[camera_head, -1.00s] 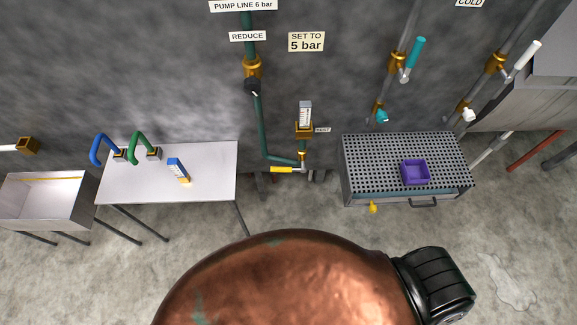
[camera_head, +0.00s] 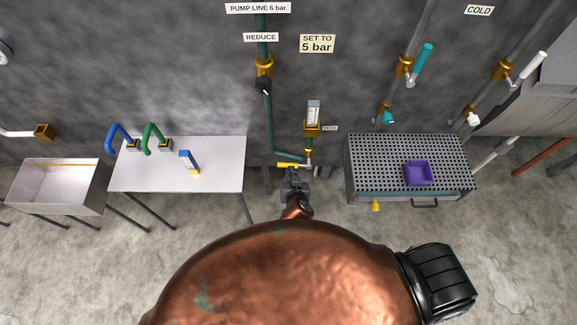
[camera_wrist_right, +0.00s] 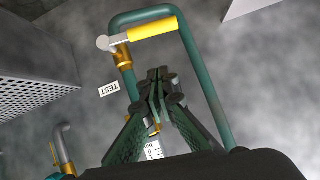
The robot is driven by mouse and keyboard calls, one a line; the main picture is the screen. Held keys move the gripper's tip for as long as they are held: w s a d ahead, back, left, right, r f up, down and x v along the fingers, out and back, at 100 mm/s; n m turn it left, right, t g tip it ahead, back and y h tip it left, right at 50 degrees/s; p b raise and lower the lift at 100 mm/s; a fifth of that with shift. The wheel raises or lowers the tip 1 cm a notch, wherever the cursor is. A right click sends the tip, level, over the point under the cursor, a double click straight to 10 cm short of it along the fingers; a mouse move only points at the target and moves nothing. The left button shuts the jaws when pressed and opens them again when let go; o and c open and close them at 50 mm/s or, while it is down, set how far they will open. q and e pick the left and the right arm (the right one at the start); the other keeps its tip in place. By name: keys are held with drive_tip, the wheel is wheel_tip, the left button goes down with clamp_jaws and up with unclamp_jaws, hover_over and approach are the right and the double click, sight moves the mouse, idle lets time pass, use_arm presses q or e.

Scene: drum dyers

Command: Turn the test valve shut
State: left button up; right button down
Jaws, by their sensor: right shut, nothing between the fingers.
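The test valve is at the low end of the green pipe, with a yellow lever handle (camera_head: 288,164) lying about level and pointing left from its brass body (camera_head: 308,155). In the right wrist view the yellow handle (camera_wrist_right: 152,28) and its grey pivot lie beyond my fingertips. My right gripper (camera_head: 293,172) is just in front of and below the handle in the head view. Its fingers (camera_wrist_right: 158,74) are shut and empty, and appear apart from the handle in the wrist view. A TEST label (camera_wrist_right: 109,89) is beside the valve. My left gripper is not in view.
A gauge (camera_head: 313,113) stands above the valve, and the green pipe (camera_head: 268,125) runs at its left. A white table (camera_head: 225,175) is to the left. A perforated bench (camera_head: 367,165) with a purple tray (camera_head: 418,164) is to the right.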

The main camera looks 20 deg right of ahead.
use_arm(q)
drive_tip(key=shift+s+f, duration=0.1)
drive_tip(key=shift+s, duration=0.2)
use_arm(e)
drive_tip(key=w+f, duration=0.6)
drive_tip(key=f, duration=0.1)
drive_tip(key=shift+w+d+f, duration=0.3)
drive_tip(key=shift+d+f, duration=0.1)
drive_tip(key=shift+d, duration=0.05)
